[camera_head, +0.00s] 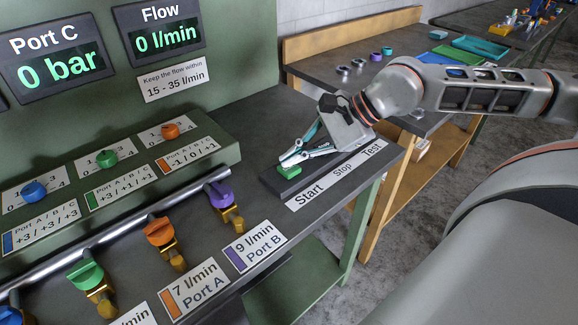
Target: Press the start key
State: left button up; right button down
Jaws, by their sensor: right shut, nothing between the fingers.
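The green start key (289,171) sits on a dark key strip (270,182) at the right end of the bench, behind the white label "Start" (308,194). My right gripper (287,160) is shut and empty. Its fingertips are right at the green key, over its upper edge; I cannot tell whether they press it. The keys behind the "Stop" and "Test" labels are hidden by my gripper. My left gripper is not in view.
Displays read Port C "0 bar" (58,68) and Flow "0 l/min" (166,37). Purple (219,194), orange (158,231) and green (86,276) valve handles line the bench's left part. A wooden-edged table (330,62) with rings and trays stands behind.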

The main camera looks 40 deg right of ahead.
aim_at(292, 168)
jog(key=shift+f, duration=0.45)
dwell(0.3)
jog(key=shift+r, duration=0.9)
jog(key=shift+r, duration=2.5)
